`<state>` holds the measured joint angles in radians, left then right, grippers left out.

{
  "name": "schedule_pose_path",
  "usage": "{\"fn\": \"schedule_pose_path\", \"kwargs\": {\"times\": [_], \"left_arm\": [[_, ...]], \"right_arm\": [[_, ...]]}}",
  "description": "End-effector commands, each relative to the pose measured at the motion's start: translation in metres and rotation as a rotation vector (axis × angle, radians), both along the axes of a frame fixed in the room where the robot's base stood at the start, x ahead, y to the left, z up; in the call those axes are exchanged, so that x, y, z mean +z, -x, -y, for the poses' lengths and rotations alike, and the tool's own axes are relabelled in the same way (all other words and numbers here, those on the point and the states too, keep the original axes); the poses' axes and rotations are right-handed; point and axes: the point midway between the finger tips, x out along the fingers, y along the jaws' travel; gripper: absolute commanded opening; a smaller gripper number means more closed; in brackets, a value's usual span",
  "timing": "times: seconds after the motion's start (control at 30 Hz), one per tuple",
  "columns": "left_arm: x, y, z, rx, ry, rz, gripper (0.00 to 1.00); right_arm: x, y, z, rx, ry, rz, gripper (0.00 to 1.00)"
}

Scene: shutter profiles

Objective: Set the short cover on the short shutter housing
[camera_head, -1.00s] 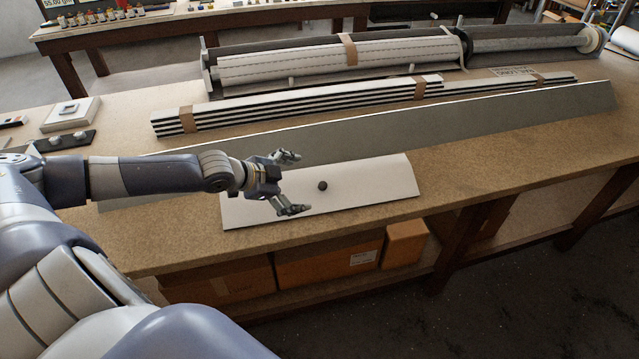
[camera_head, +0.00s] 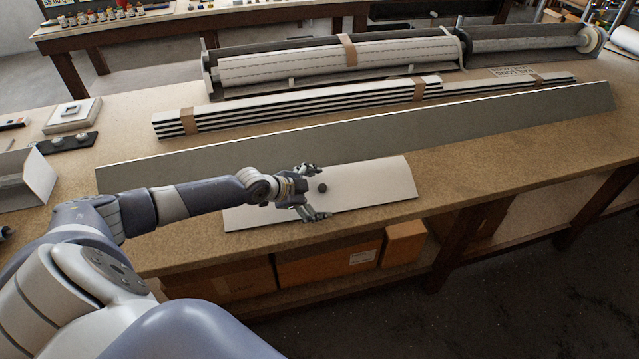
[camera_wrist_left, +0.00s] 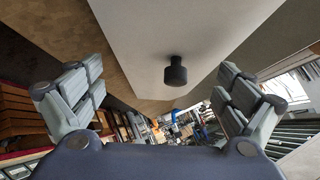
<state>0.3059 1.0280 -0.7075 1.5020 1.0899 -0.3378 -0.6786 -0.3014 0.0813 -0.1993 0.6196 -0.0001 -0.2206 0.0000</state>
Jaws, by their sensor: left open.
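The short cover is a pale flat panel (camera_head: 375,185) with a small dark knob (camera_head: 322,188), lying near the table's front edge. My left gripper (camera_head: 315,191) is open over the panel, with its fingers on either side of the knob, not closed on it. In the left wrist view the knob (camera_wrist_left: 175,72) stands out from the pale cover (camera_wrist_left: 170,30), between the spread fingers and apart from both. Housings with a slatted roll (camera_head: 340,64) and a dark section (camera_head: 525,40) lie at the back; I cannot tell which is the short one. My right gripper is not seen.
A long grey panel (camera_head: 480,118) lies behind the short cover. Strapped slats (camera_head: 300,107) lie farther back. The table's right front is clear.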

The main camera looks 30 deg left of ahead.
Motion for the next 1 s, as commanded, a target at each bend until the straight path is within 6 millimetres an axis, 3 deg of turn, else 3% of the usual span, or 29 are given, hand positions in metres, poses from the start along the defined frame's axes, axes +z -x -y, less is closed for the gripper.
{"fn": "schedule_pose_path", "kwargs": {"times": [0.37, 0.8, 1.0], "left_arm": [[-0.006, -0.006, 0.003, -0.001, 0.000, 0.000, 0.95], [-0.010, -0.004, 0.003, -0.003, -0.003, -0.008, 0.00], [-0.014, -0.001, 0.004, -0.005, -0.004, -0.018, 0.00]], "right_arm": [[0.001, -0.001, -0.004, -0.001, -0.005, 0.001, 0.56], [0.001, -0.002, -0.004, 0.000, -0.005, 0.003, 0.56], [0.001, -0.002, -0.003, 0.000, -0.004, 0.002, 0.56]]}}
